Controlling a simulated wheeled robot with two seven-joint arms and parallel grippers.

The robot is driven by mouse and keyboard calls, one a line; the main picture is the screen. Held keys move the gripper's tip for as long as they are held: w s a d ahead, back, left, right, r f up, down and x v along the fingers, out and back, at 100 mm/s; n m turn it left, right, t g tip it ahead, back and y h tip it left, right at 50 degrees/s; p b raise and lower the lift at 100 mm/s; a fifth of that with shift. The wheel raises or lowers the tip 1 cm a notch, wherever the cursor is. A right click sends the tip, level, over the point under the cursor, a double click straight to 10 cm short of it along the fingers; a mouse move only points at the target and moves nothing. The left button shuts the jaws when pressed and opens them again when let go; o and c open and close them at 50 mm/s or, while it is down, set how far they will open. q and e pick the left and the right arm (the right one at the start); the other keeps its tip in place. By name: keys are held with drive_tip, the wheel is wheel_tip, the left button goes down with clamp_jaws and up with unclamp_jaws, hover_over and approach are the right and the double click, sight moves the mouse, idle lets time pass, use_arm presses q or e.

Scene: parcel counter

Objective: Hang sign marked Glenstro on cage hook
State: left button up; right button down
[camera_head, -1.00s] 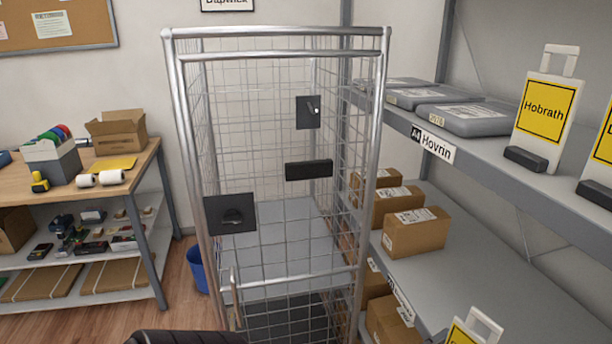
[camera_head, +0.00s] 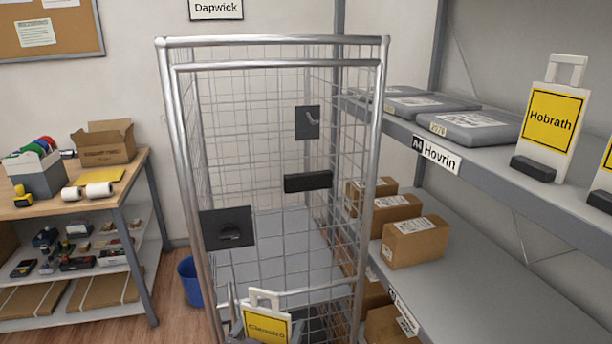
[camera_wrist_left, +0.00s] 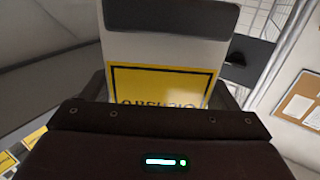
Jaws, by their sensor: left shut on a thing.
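The Glenstro sign (camera_head: 267,325) is a white board with a yellow panel and a loop handle at its top, low in front of the cage (camera_head: 272,45). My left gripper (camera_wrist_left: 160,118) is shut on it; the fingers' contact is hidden. In the left wrist view the sign (camera_wrist_left: 165,52) appears upside down, its lettering partly covered by the gripper's dark housing. A black plate with a small metal hook (camera_head: 307,122) is on the cage, above and right of the sign. My right gripper is not in view.
The cage also carries a black plate (camera_head: 228,228) and a black bar (camera_head: 307,182). Right is a shelf (camera_head: 520,185) with cartons (camera_head: 415,242), grey parcels (camera_head: 470,127) and the Hobrath sign (camera_head: 550,118). Left are a workbench (camera_head: 140,168) and blue bin (camera_head: 189,282).

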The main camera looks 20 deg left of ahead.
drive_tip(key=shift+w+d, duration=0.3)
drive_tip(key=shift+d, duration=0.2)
use_arm(q)
drive_tip(key=shift+w, duration=0.1)
